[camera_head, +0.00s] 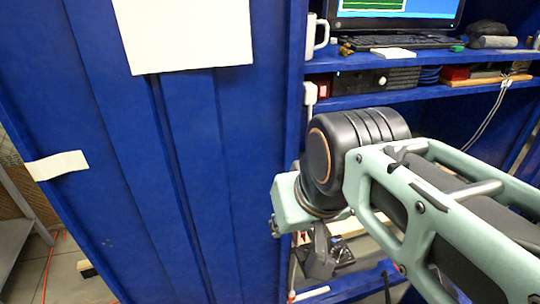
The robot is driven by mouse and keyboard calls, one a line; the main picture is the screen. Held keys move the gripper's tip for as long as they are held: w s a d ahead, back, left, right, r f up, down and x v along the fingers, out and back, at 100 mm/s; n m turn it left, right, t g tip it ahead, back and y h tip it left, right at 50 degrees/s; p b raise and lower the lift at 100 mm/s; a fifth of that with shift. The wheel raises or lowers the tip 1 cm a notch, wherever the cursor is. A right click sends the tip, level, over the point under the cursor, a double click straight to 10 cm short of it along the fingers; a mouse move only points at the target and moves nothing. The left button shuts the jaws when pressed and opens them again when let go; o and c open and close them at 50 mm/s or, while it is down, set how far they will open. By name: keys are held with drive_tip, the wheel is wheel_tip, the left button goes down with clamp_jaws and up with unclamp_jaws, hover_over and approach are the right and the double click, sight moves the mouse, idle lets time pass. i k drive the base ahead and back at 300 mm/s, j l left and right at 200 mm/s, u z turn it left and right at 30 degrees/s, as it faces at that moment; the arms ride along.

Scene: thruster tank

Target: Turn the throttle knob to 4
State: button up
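I cannot make out a throttle knob or any number marks in the head view. A dark device (341,252) with a small light-coloured detail sits low in the blue cabinet, partly hidden by my arm; I cannot tell whether the knob is on it. A dark grey angular part (318,262) shows just left of it, below my arm's pale green joint. I cannot tell whether this part is my gripper or belongs to the device. No fingertips can be made out, and nothing held is visible.
A blue cabinet wall or door (215,180) with a blank white sheet (185,35) fills the left. Shelves at the right hold a white mug (316,35), a keyboard (405,42) and a monitor (395,12). A white cable (488,118) hangs below them. My arm covers the lower right.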

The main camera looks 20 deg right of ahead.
sight(341, 251)
drive_tip(key=i+l+z, duration=0.1)
drive_tip(key=z, duration=0.85)
drive_tip(key=k, duration=0.15)
drive_tip(key=k+j+u, duration=0.25)
drive_tip(key=j+u, duration=0.2)
drive_tip(key=i+l+z, duration=0.3)
drive_tip(key=l+z, duration=0.2)
